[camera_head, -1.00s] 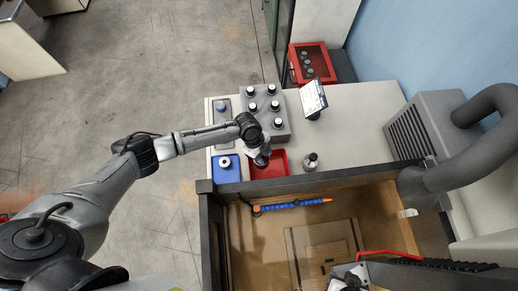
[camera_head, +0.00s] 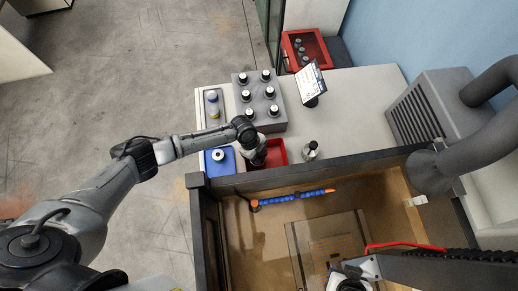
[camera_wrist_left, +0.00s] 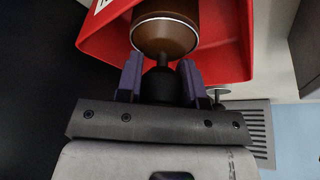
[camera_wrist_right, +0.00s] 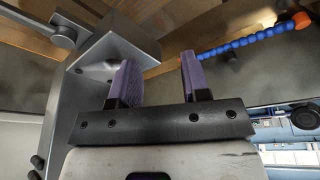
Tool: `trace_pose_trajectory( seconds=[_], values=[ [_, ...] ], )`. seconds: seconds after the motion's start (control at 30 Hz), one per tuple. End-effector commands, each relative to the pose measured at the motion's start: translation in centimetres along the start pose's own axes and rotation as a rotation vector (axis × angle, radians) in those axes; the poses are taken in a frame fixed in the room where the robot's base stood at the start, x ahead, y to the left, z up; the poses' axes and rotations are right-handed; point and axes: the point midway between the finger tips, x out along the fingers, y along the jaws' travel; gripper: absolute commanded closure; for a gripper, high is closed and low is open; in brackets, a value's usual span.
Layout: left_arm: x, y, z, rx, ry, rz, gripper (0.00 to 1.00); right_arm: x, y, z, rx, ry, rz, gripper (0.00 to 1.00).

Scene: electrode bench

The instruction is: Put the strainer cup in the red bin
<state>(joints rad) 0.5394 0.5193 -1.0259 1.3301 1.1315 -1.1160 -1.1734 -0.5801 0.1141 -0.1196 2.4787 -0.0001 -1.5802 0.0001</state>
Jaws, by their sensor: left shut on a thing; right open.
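My left gripper (camera_wrist_left: 160,82) is shut on the black knobbed end of the strainer cup (camera_wrist_left: 165,37), which looks brown and round with a silver rim. In the left wrist view the cup is in front of the red bin (camera_wrist_left: 222,50), within its walls' outline; whether it touches the bin floor cannot be told. In the head view the left gripper (camera_head: 256,158) is over the left part of the red bin (camera_head: 278,151) and hides the cup. My right gripper (camera_wrist_right: 158,82) is open and empty, near a grey metal bracket.
A blue bin (camera_head: 228,165) with a white round item stands left of the red bin. A wooden-floored box (camera_head: 270,230) with a dark front wall lies nearer.

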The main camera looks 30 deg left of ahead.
Motion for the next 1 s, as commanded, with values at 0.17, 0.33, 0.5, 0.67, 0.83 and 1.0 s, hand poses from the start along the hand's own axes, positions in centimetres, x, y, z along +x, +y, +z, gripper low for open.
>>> trace_pose_trajectory(
  seconds=[0.17,0.33,0.5,0.67,0.83,1.0],
  values=[
    [-0.2,-0.1,-0.1,0.000,0.001,-0.001,1.00,-0.2,0.0,-0.1,0.000,0.001,0.000,0.57],
    [0.3,-0.1,0.1,0.000,0.001,-0.001,1.00,0.3,0.0,0.1,-0.001,0.002,0.000,0.57],
    [0.1,0.0,0.0,0.000,0.000,0.000,0.49,0.1,0.1,0.0,-0.005,0.001,0.003,0.57],
    [0.1,0.0,0.0,0.000,0.000,0.000,0.40,0.1,0.3,0.1,-0.010,0.000,0.007,0.57],
    [0.0,0.0,0.0,0.000,0.000,0.000,0.40,0.0,0.3,0.1,-0.011,0.000,0.008,0.57],
    [-1.3,-0.1,-0.2,0.000,0.000,-0.001,0.40,-1.0,0.3,-0.3,-0.009,0.000,0.007,0.57]
  ],
)
